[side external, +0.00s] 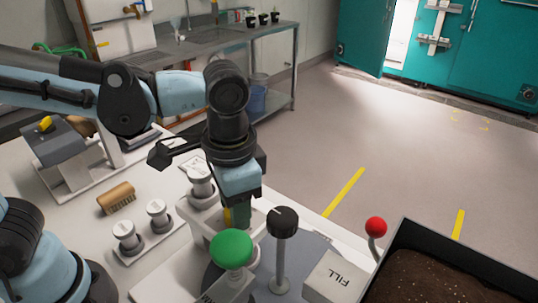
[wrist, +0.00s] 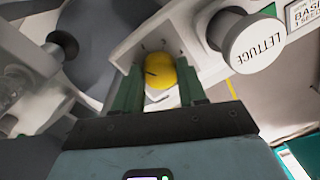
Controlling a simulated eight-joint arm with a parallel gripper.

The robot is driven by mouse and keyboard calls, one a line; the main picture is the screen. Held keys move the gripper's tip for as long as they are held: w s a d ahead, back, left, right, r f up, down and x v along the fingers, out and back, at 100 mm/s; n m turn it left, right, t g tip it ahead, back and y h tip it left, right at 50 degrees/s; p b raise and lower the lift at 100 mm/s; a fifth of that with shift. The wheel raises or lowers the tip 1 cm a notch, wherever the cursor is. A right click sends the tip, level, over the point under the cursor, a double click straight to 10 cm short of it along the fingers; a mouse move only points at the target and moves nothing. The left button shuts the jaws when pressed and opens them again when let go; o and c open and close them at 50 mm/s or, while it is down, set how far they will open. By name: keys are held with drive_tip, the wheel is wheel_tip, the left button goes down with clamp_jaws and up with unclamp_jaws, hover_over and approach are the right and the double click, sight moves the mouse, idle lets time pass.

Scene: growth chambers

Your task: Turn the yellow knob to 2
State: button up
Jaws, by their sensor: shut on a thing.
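The yellow knob (wrist: 160,72) is round, with a short dark line on its face, and sits in front of a white panel (wrist: 150,38) with small dark marks too small to read. My gripper (wrist: 158,78) has one green finger on each side of the knob and is shut on it. In the side external view my gripper (side external: 238,214) points down behind the green button, and only a yellow sliver of the knob (side external: 227,216) shows beside a finger. The number that the dark line points to cannot be read.
A green button (side external: 231,249) and a black-topped knob (side external: 282,222) stand close in front of my gripper. A LETTUCE jar (wrist: 250,45) is near the fingers.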

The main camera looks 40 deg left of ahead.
drive_tip(key=m, duration=0.5)
drive_tip(key=shift+m, duration=0.4)
idle(0.4)
drive_tip(key=o, duration=1.1)
drive_tip(key=shift+c, duration=0.2)
wheel_tip(320, 180, up, 12)
drive_tip(key=shift+s+d, duration=0.15)
drive_tip(key=shift+s, duration=0.15)
drive_tip(key=f, duration=1.2)
drive_tip(key=shift+w+a, duration=0.2)
drive_tip(key=shift+w, duration=0.1)
drive_tip(key=shift+r, duration=0.1)
